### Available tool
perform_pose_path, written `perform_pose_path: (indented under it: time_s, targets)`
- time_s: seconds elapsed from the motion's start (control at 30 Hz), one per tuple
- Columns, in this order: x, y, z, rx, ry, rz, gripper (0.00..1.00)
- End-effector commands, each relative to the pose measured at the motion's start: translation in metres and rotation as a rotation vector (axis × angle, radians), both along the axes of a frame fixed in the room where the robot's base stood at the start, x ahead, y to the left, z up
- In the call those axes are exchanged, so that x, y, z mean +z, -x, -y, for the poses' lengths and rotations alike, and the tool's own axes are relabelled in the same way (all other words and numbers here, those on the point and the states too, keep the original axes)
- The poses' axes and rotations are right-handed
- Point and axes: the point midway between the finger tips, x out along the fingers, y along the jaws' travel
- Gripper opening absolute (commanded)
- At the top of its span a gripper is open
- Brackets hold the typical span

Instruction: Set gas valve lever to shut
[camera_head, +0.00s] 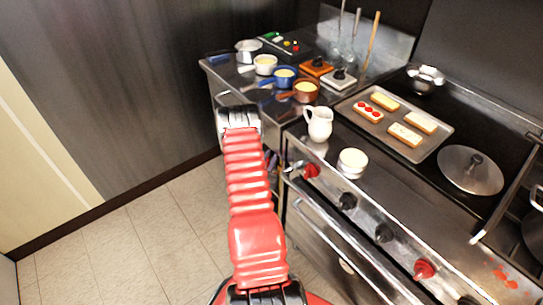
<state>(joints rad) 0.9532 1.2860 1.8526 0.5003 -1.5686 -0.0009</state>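A red handle or knob (312,171) sits at the left end of the range's front panel, beside a bright metal fitting (292,170). It may be the gas valve lever, but it is too small to tell its position. My red arm reaches up from the bottom centre. My gripper (238,115) is at its far end, in front of the left counter's edge, left of the red handle and apart from it. The fingers are too small and partly hidden to tell whether they are open. Nothing shows clearly in them.
Black knobs (347,201) and another red knob (424,268) line the range front above an oven handle (345,238). A white pitcher (319,123) and a white round dish (352,163) stand near the edge. Tiled floor (150,235) is clear on the left.

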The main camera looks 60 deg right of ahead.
Motion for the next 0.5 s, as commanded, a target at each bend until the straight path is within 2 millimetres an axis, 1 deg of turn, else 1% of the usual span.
perform_pose_path:
  time_s: [0.13,0.4,0.5]
  targets:
    - [-0.0001,-0.0010,0.0081,0.000,0.000,-0.001,0.19]
    - [-0.0001,-0.0013,0.0090,0.000,-0.001,-0.001,0.19]
    - [0.0000,-0.0014,0.0089,0.001,-0.001,-0.001,0.12]
